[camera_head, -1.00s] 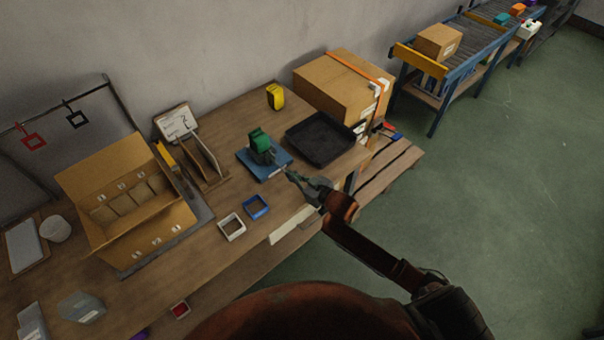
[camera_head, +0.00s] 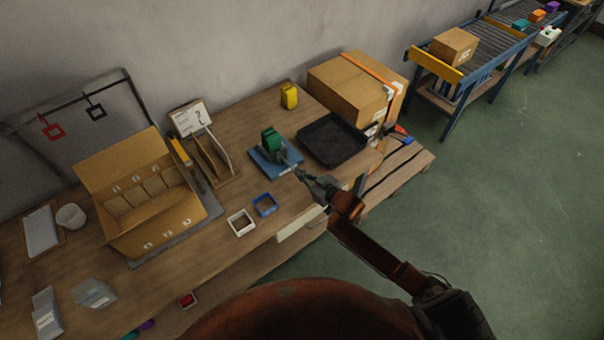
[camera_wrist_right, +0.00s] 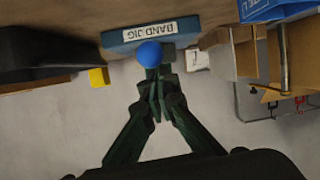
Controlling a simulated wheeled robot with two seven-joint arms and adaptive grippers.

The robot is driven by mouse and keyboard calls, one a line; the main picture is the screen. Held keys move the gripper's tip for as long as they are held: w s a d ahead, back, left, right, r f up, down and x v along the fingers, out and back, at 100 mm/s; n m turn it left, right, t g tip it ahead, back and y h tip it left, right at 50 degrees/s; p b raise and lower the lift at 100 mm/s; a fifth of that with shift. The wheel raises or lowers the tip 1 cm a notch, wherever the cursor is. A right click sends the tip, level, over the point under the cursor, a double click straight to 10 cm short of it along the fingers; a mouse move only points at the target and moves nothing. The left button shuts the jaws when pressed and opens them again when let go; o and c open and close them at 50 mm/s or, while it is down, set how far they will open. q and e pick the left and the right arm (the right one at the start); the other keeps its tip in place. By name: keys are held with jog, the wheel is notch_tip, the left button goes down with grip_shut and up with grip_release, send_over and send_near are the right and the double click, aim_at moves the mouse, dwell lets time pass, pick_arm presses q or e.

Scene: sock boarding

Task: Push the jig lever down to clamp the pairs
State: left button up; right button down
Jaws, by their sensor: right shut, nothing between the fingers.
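The band jig has a blue base (camera_head: 268,168) and a green body (camera_head: 271,141), and it stands on the table in the head view. In the right wrist view its blue base (camera_wrist_right: 118,37) carries a white label reading "BAND JIG", and a round blue knob (camera_wrist_right: 149,54) shows in front of it. My right gripper (camera_head: 297,171) is at the near right side of the jig. In the wrist view its closed fingertips (camera_wrist_right: 153,82) are right by the knob, with nothing between them. I cannot tell whether they touch it. No sock pairs can be made out at the jig. My left gripper is not in view.
A black tray (camera_head: 332,141) lies right of the jig, with a strapped carton (camera_head: 347,91) behind it. A blue frame (camera_head: 265,205) and a white frame (camera_head: 240,222) lie in front. An open carton (camera_head: 145,192) stands left. A yellow object (camera_head: 289,96) stands behind.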

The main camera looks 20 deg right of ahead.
jog(key=r, duration=0.1)
jog(key=w+r+p, duration=0.1)
jog(key=shift+a+r, duration=0.35)
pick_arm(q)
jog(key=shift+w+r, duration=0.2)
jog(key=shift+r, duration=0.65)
pick_arm(e)
jog(key=f+v, duration=0.1)
jog(key=v, duration=0.8)
jog(key=shift+s+d+r, duration=0.2)
jog(key=shift+s+d, duration=0.05)
jog(key=shift+s, duration=0.2)
